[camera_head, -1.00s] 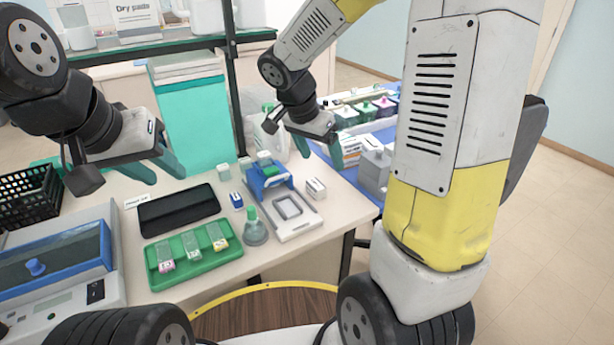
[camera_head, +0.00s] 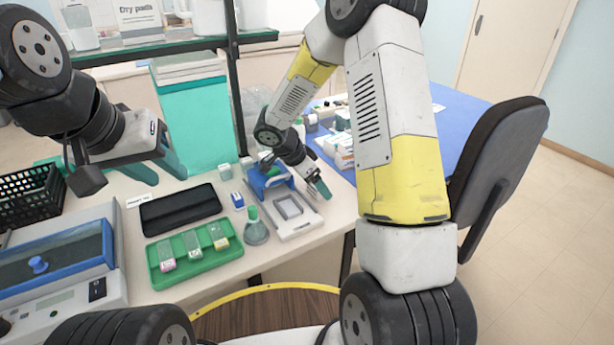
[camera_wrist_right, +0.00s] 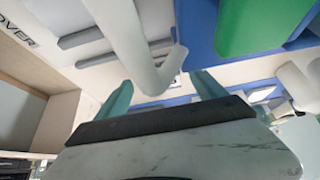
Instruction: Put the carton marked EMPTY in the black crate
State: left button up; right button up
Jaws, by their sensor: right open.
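The black crate (camera_head: 30,196) is an open lattice box at the far left of the table. I cannot read the word EMPTY on any carton. A small blue-and-white carton (camera_head: 237,200) stands near the table's middle. The spot at the right table edge where another small white carton stood is now covered by my right gripper (camera_head: 319,188). In the right wrist view the teal fingers of this gripper (camera_wrist_right: 163,92) are apart, with no carton clearly between them. My left gripper (camera_head: 162,178) is open and empty above the table's back left.
A green tray (camera_head: 190,278) with slides, a black case (camera_head: 180,210), a green-capped flask (camera_head: 255,228) and a blue holder (camera_head: 268,178) crowd the table. A blue-lidded device (camera_head: 60,260) stands front left. An office chair (camera_head: 500,155) is at the right.

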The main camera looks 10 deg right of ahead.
jog(key=shift+d+f, duration=0.15)
jog(key=shift+f, duration=0.15)
jog(key=shift+c, duration=0.4)
jog(key=c, duration=1.5)
jog(key=shift+o, duration=0.2)
